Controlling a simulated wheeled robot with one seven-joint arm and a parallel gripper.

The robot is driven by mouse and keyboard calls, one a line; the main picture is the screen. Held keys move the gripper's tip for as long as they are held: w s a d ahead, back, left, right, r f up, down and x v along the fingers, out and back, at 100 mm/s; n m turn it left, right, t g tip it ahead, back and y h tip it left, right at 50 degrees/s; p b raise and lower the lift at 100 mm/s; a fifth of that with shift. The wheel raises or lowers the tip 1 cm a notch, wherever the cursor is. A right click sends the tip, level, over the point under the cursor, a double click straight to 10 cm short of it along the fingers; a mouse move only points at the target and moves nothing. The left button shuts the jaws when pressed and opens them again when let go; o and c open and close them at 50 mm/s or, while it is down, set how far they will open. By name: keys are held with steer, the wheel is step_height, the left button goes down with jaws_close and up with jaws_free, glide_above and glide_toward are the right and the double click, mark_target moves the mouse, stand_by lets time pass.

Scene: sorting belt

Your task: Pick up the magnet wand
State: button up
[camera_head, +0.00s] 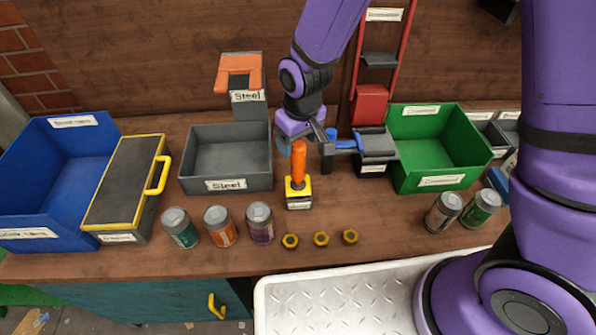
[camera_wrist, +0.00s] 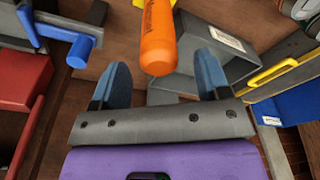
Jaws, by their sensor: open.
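The magnet wand (camera_head: 298,165) stands upright on the table. It has an orange handle and a yellow and black base with a label. My gripper (camera_head: 304,143) is open and empty at the top of the handle. Its fingers also show in the wrist view (camera_wrist: 160,68).
A grey steel bin (camera_head: 225,185) stands left of the wand. A blue-handled device (camera_head: 345,145) is close on the right, beside a green bin (camera_head: 420,181).

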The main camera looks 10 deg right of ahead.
mark_target(298, 171)
steer(key=shift+w+f, duration=0.1)
steer(key=shift+f, duration=1.9)
steer(key=c, duration=1.1)
steer(key=shift+r, duration=0.15)
